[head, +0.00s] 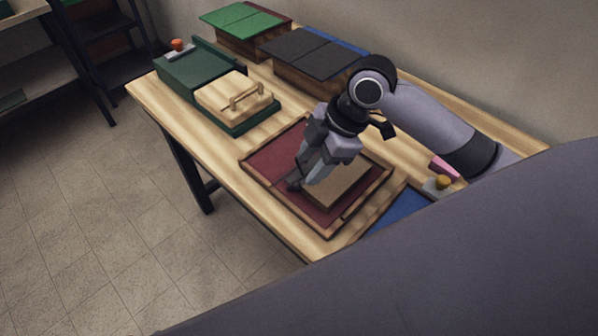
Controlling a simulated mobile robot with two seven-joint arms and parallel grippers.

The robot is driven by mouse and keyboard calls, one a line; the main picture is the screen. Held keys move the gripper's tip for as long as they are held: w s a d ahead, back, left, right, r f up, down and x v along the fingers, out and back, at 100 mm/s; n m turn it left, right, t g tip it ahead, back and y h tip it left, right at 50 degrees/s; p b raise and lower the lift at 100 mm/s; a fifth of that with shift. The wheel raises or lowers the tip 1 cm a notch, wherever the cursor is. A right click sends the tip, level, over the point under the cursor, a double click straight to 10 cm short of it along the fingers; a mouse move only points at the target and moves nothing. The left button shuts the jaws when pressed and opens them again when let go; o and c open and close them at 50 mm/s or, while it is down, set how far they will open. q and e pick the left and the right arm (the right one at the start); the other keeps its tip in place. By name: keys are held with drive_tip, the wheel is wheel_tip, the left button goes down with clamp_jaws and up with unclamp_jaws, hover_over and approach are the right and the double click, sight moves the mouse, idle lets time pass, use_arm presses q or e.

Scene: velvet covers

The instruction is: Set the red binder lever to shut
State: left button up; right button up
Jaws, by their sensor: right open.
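A small orange-red knob (178,44) sits on a pale base at the far left end of the table; I cannot tell if it is the red binder lever or how it is set. A dark red velvet panel (270,165) in a wooden frame lies near the table's front edge, with a tan block (343,186) on it. My right gripper (293,183) is open and points down over the red panel, left of the tan block. It hides part of both, and I cannot tell if it touches. My left gripper is not in view.
A green board (190,78) carries a pale block with a handle (236,97). Boxes with green (243,17) and black (312,52) covers stand along the wall. A blue panel (395,210) and yellow knob (443,181) are at right. Shelves (110,45) stand at left.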

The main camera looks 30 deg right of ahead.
sight(298, 183)
drive_tip(key=x, duration=0.6)
drive_tip(key=shift+a+f, duration=0.1)
drive_tip(key=shift+f, duration=0.1)
clamp_jaws()
